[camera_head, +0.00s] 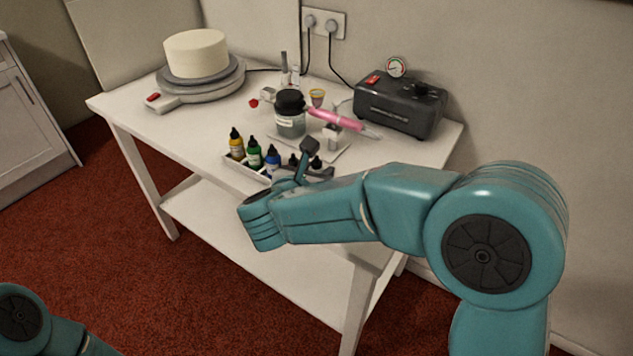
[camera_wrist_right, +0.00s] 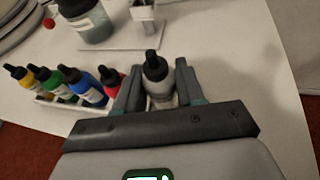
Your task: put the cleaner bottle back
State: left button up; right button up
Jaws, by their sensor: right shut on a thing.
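The cleaner bottle (camera_wrist_right: 159,78), a small grey bottle with a black dropper cap, stands between the fingers of my right gripper (camera_wrist_right: 158,88) in the right wrist view. The fingers are shut on its sides. In the head view my right gripper (camera_head: 309,165) is over the table's front edge, and my arm and fingers hide most of the bottle. A white rack (camera_head: 240,171) holds yellow, green, blue and red bottles in a row; the held bottle is just right of the red bottle (camera_wrist_right: 111,79). I cannot tell whether its base touches anything. My left gripper is out of view.
Behind the rack a dark-lidded jar (camera_head: 290,122) stands on a pale mat beside a pink airbrush (camera_head: 334,119) on a holder. A black compressor (camera_head: 400,105) is at the back right. A cake (camera_head: 196,54) sits on a turntable (camera_head: 212,92) at the left. Table space in front of the turntable is clear.

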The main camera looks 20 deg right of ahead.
notch_tip(320, 180, down, 2)
jog(key=shift+w+f, duration=0.1)
jog(key=shift+b, duration=0.3)
jog(key=o, duration=0.5)
jog(key=shift+c, duration=0.2)
jog(key=shift+r+p, duration=0.25)
jog(key=shift+p, duration=0.1)
jog(key=v, duration=1.2)
